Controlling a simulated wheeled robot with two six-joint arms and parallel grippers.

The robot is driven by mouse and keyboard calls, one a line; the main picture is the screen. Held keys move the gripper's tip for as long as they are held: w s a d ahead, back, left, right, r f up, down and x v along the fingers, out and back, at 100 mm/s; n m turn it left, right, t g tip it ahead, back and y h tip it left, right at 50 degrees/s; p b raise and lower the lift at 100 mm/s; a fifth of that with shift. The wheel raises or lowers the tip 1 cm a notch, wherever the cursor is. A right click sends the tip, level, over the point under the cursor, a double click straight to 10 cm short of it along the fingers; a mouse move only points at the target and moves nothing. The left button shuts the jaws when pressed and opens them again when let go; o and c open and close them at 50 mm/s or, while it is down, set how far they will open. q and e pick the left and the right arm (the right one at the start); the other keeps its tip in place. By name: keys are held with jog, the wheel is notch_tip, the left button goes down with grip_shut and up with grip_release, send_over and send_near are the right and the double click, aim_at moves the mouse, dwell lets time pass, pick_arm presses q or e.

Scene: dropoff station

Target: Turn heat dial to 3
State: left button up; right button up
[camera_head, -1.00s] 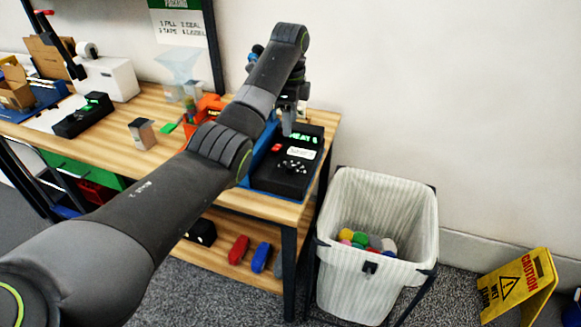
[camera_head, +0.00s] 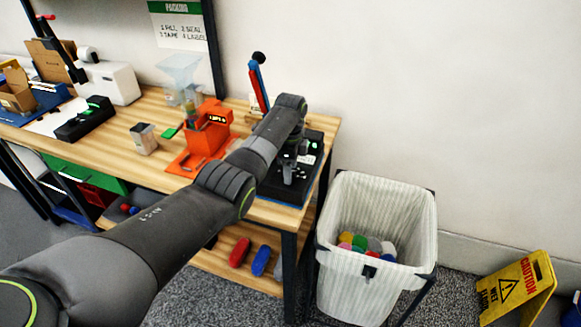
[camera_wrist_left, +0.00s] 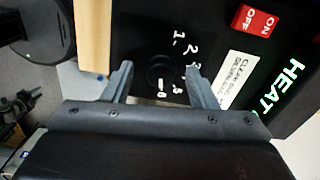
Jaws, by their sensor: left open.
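The heat dial (camera_wrist_left: 158,74) is a dark round knob with a pale mark, on the black face of the heat sealer (camera_wrist_left: 140,25). White numbers run around the dial; 1 and 2 are readable, and the others are partly covered by a finger. My left gripper (camera_wrist_left: 158,82) is open, with one finger on each side of the dial; I cannot tell whether they touch it. In the head view the black heat sealer (camera_head: 283,192) sits at the table's right end, and my left gripper (camera_head: 287,174) is over it, partly hidden by my arm. My right gripper is out of view.
A red ON/OFF switch (camera_wrist_left: 255,20), a white label and green HEAT lettering lie beside the dial. An orange device (camera_head: 207,135) stands left of my arm. A lined bin (camera_head: 350,215) is right of the wooden table (camera_head: 110,145).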

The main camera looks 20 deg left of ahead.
pick_arm(q)
jog(key=c, duration=1)
jog(key=shift+o, duration=0.2)
jog(key=shift+r+n+p, duration=0.2)
jog(key=shift+n+p, duration=0.65)
jog(key=shift+n, duration=0.25)
jog(key=n+p, duration=0.1)
jog(key=n, duration=0.2)
jog(key=shift+w+n, duration=0.1)
jog(key=shift+n, duration=0.2)
jog(key=n+p, duration=0.1)
jog(key=n, duration=0.4)
jog(key=shift+f+p, duration=0.1)
jog(key=shift+p, duration=0.3)
jog(key=n, duration=0.6)
jog(key=shift+n+p, duration=0.35)
jog(key=shift+n, duration=0.05)
